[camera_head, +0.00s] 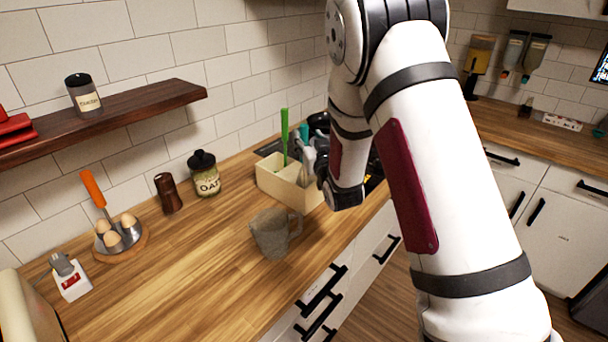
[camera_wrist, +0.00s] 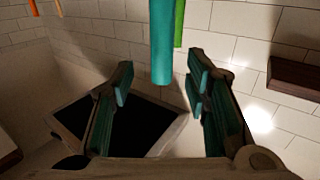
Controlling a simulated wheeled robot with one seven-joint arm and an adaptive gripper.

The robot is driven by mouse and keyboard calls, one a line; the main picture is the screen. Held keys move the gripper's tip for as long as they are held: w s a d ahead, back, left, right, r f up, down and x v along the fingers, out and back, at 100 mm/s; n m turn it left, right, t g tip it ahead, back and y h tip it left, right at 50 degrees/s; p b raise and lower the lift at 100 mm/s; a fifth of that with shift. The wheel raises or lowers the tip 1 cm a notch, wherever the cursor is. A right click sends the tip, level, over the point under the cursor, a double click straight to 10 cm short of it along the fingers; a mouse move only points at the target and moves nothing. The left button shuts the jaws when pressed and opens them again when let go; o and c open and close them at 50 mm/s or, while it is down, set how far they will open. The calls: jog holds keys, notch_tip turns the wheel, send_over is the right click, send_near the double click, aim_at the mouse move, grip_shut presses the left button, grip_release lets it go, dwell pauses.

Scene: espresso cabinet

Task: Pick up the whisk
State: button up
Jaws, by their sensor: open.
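A cream utensil box (camera_head: 272,183) stands on the wooden counter against the tiled wall, with long handles rising from it. One handle is green (camera_head: 284,135) and one is teal (camera_head: 304,132). My gripper (camera_head: 309,160) is at the box, partly hidden by my arm. In the wrist view my gripper (camera_wrist: 162,95) is open, with the teal handle (camera_wrist: 162,45) upright in the gap between the fingers, apart from both. The green handle (camera_wrist: 179,22) is just behind it.
A translucent mug (camera_head: 270,236) stands in front of the box. An oat jar (camera_head: 205,174), a dark brown shaker (camera_head: 168,194) and an egg holder (camera_head: 134,245) with an orange handle behind it stand to the left. A wooden shelf (camera_head: 150,101) juts out above.

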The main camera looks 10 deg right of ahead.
aim_at(305, 134)
jog(key=w, duration=0.4)
jog(key=shift+w+a+f, duration=0.1)
jog(key=shift+a, duration=0.1)
grip_shut()
